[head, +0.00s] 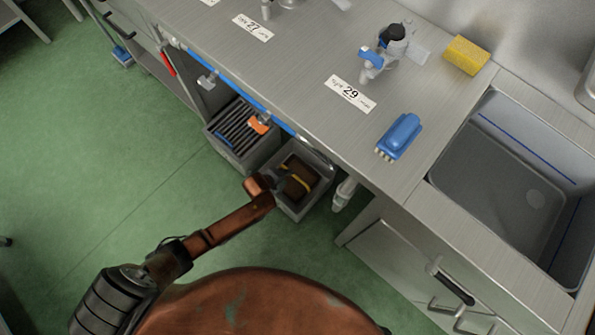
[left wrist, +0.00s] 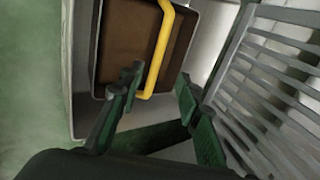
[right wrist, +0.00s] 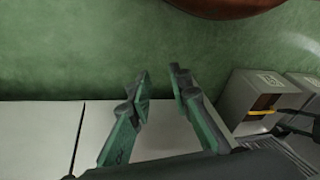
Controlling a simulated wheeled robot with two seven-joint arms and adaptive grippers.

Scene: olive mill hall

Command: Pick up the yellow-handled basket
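The basket (head: 301,186) is dark brown with a yellow handle and sits inside a grey bin on the floor under the counter. In the left wrist view the basket (left wrist: 127,45) fills the upper middle, and its yellow handle (left wrist: 161,45) runs down between my fingertips in the picture. My left gripper (left wrist: 158,80) is open. I cannot tell whether a finger touches the handle. In the head view my left gripper (head: 281,180) reaches the bin from the left and partly hides the basket. My right gripper (right wrist: 160,77) is open and empty; the yellow handle (right wrist: 262,112) shows to its right.
The grey bin (head: 320,196) surrounds the basket. Beside it stands a grey slatted crate (head: 222,151) with an orange item (head: 258,124). The steel counter (head: 300,50) overhangs both, with a blue brush (head: 399,136) on top. Green floor (head: 110,150) is clear on the left.

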